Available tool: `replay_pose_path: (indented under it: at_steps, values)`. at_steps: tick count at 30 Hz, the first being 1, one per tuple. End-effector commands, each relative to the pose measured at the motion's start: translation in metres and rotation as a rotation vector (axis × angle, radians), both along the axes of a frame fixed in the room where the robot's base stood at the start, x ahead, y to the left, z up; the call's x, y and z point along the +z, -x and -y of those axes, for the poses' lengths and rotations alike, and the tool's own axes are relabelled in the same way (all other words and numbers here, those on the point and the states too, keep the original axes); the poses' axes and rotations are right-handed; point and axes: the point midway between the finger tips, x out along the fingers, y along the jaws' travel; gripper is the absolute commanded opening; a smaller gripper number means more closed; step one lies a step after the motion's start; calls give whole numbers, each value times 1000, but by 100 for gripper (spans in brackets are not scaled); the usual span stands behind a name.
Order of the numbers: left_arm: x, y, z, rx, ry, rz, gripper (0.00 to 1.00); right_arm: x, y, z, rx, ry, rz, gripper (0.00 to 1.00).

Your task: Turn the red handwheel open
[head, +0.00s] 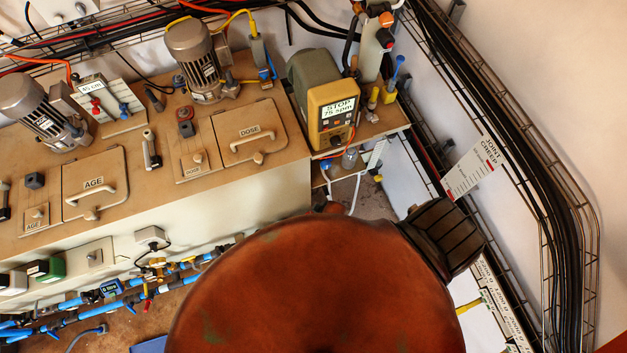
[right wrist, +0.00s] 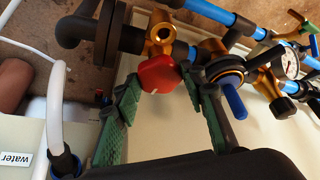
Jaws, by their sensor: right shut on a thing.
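The red handwheel (right wrist: 160,72) shows in the right wrist view, on a brass valve (right wrist: 160,30) set in a dark pipe. My right gripper (right wrist: 160,84) has green ribbed fingers, one on each side of the handwheel, and is shut on it. Part of the wheel's rim is hidden by the fingers. Neither the handwheel nor the right gripper can be made out in the head view. My left gripper is in neither view.
Beside the right finger is a valve with a blue lever (right wrist: 235,103). A pressure gauge (right wrist: 288,64) and blue pipes lie further right. A white hose (right wrist: 55,110) runs at left. The head view's lower middle is blocked; a bench (head: 185,100) with motors stands behind.

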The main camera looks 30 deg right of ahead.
Motion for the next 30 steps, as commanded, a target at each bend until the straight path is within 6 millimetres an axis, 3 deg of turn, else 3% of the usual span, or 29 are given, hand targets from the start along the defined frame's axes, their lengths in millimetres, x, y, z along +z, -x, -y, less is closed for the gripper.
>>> replay_pose_path:
  at_steps: [11,30]
  values:
    - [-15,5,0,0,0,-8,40,-5,-1,7,362,7,-5,14]
    - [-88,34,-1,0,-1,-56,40,-8,-3,7,917,2,-9,14]
